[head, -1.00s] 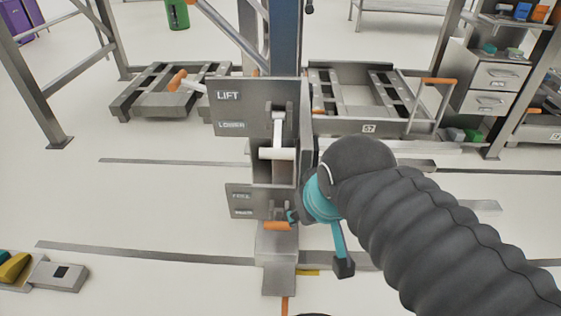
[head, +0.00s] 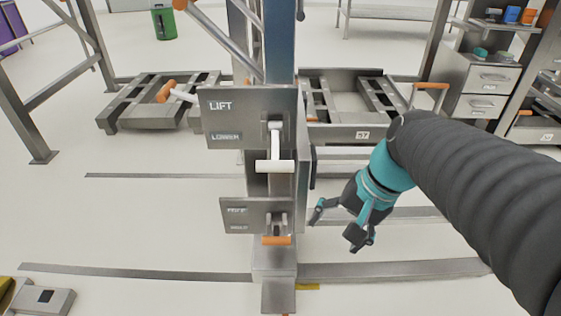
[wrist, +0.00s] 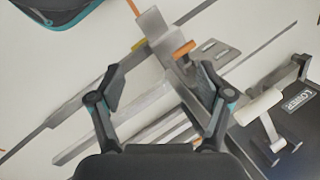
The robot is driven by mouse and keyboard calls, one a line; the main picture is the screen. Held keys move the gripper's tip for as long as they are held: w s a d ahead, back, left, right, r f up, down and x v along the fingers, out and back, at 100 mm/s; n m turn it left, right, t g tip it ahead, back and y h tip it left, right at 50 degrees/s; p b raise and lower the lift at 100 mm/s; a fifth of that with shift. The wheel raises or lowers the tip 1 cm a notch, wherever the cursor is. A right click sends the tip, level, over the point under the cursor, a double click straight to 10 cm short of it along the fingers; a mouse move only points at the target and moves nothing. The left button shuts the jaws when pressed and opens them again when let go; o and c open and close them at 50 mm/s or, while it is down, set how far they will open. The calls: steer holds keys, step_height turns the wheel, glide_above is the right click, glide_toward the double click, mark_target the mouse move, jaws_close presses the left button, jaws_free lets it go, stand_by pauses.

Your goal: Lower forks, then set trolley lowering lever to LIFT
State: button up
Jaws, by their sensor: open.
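The upper grey panel (head: 226,128) on the trolley column reads LIFT above and LOWER below. Its white-handled lever (head: 275,166) hangs down, with the handle below the LOWER label. The lever's white handle also shows in the wrist view (wrist: 258,106), beside the LOWER plate (wrist: 306,97). A lower panel (head: 236,222) carries a lever with an orange handle (head: 276,240), also pointing down; its labels are too blurred to read. My gripper (head: 338,228) is open and empty, to the right of the column and apart from both levers. Its open fingers show in the wrist view (wrist: 160,85). Forks cannot be made out clearly.
Grey frames (head: 160,100) stand on the floor behind the column, left and right. A drawer cabinet (head: 480,90) stands at the back right. A grey box (head: 42,300) lies at the lower left. Floor on both sides of the column is mostly clear.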

steer(key=w+a+m+g+y+b, duration=0.1)
steer(key=w+a+m+g+y, duration=0.1)
steer(key=w+m+y, duration=0.3)
steer(key=m+t+y+b, duration=0.2)
steer(key=m+y+b, duration=0.1)
steer(key=m+y, duration=0.55)
glide_toward(277, 160)
steer(key=shift+n+y, duration=0.25)
steer(key=shift+y, duration=0.1)
steer(key=a, duration=0.3)
steer(key=a+f, duration=0.1)
steer(key=a, duration=0.2)
steer(key=w+a+f+b, duration=0.1)
steer(key=a, duration=0.3)
steer(key=shift+w, duration=0.1)
steer(key=shift+c, duration=0.2)
jaws_close()
steer(key=shift+r, duration=0.15)
